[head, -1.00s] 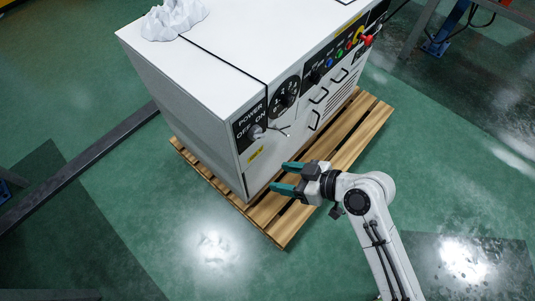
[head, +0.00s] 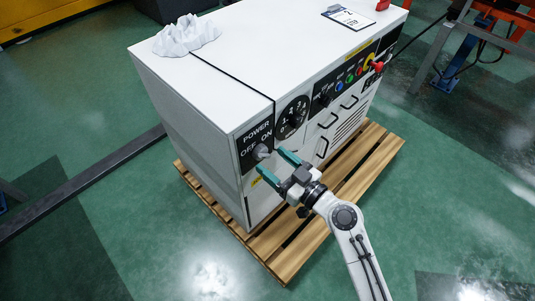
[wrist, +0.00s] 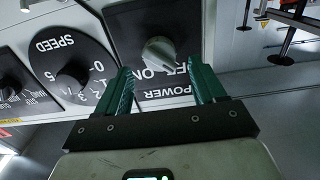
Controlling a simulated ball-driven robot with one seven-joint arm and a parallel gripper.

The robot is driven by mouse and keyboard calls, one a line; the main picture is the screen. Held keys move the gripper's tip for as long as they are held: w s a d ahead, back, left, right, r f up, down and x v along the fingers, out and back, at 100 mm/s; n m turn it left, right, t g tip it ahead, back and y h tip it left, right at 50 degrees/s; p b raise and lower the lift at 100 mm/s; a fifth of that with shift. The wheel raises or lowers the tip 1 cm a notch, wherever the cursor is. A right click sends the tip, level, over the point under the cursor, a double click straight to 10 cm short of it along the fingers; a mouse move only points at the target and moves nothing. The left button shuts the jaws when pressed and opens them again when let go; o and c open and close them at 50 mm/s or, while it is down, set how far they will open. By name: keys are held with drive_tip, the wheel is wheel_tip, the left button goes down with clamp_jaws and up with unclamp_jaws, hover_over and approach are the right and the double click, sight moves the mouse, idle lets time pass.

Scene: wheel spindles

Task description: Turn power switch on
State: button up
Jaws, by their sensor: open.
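The power switch (head: 261,152) is a grey rotary knob on a black plate marked POWER, OFF and ON, at the left end of the white cabinet's front. In the wrist view the knob (wrist: 159,53) appears upside down, just beyond and between the fingertips. My gripper (head: 274,162) is open, with two teal fingers pointing at the plate in front of the knob. In the wrist view my gripper (wrist: 162,76) has its fingers spread to either side of the knob. I cannot tell whether they touch it.
A numbered speed dial (head: 294,116) sits right of the switch, with coloured buttons (head: 350,78) and black handles (head: 327,121) further along. The white cabinet (head: 190,120) stands on a wooden pallet (head: 270,255). Green floor is clear in front.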

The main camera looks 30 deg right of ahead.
sight(266, 156)
drive_tip(key=shift+x, duration=1.6)
drive_tip(key=c, duration=1)
